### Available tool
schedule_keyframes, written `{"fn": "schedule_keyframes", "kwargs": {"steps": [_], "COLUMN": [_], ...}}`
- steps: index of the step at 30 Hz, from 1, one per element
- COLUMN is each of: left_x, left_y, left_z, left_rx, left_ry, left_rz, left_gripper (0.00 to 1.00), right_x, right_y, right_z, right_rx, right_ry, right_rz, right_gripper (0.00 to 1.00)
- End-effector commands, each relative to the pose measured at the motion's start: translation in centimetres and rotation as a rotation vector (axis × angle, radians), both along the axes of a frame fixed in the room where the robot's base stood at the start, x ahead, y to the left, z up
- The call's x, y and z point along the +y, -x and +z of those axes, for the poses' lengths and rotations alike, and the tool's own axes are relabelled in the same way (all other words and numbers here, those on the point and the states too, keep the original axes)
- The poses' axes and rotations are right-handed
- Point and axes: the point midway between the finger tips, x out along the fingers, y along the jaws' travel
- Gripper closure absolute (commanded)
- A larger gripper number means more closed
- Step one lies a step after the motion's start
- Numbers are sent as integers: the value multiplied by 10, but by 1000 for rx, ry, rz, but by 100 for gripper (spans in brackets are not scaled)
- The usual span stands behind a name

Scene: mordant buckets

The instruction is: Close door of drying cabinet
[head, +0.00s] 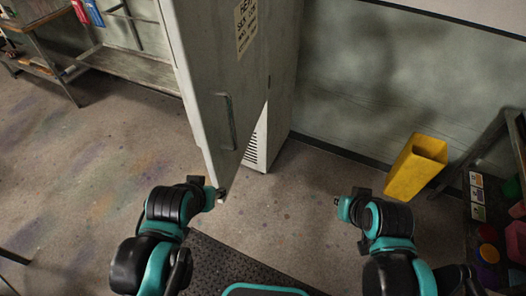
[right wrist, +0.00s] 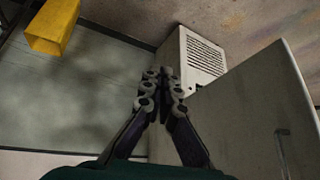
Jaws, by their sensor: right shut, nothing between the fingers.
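The drying cabinet (head: 280,60) stands against the wall in the head view, with a louvred vent low on its side. Its grey door (head: 205,75) stands open, swung out toward me, with a vertical handle (head: 228,122) and a paper notice on its face. My left gripper (head: 220,195) is by the door's lower corner; its fingers are too small to read, and I cannot tell whether it touches. My right gripper (head: 337,202) is to the right of the cabinet, over the floor. In the right wrist view it (right wrist: 165,76) is shut and empty, with the cabinet (right wrist: 196,55) and door (right wrist: 245,115) beyond it.
A yellow bin (head: 415,168) stands on the floor by the wall at right. A dark rack (head: 490,140) with coloured items is at the far right. A wooden shelf bench (head: 130,68) stands at the back left. The floor at left is clear.

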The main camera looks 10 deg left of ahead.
Motion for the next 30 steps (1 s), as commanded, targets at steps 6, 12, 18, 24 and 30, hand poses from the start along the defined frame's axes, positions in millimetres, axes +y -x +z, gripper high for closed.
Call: {"fn": "schedule_keyframes", "kwargs": {"steps": [6, 12, 18, 24, 30], "left_x": [0, 0, 0, 0, 0], "left_y": [0, 0, 0, 0, 0], "left_z": [-1, -2, -3, -4, -6], "left_rx": [0, 0, 0, 0, 0], "left_ry": [-1, -1, 0, 0, 0], "left_rz": [1, 1, 0, 0, 0], "left_gripper": [59, 59, 59, 59, 59], "right_x": [20, 47, 83, 125, 135], "right_y": [-7, -17, -32, -55, -65], "right_z": [-8, -13, -11, 15, 56], "right_rx": [43, 91, 145, 192, 181], "right_ry": [-138, -318, -578, -994, -1351], "right_rz": [-19, -33, -32, 23, 132], "right_gripper": [100, 100, 100, 100, 100]}}
